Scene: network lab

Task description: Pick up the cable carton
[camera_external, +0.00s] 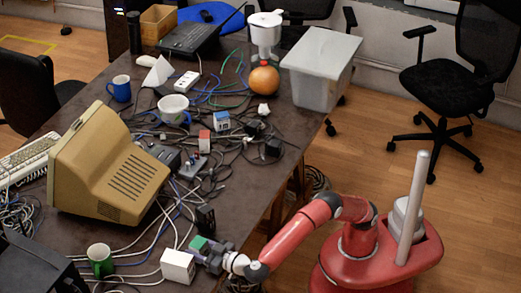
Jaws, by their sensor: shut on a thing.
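A small white box-shaped carton (178,267), which I take for the cable carton, is at the near edge of the dark table. My gripper (204,256) reaches in from the right, low over the table edge, with its fingers at the carton's right side. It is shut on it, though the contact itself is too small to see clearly. A small green piece (198,243) shows at the fingertips; I cannot tell what it belongs to. I cannot tell whether the carton is clear of the table.
A beige monitor (108,165) stands behind. Several cables, adapters and small boxes clutter the table middle. A grey bin (321,68) stands at the far right.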

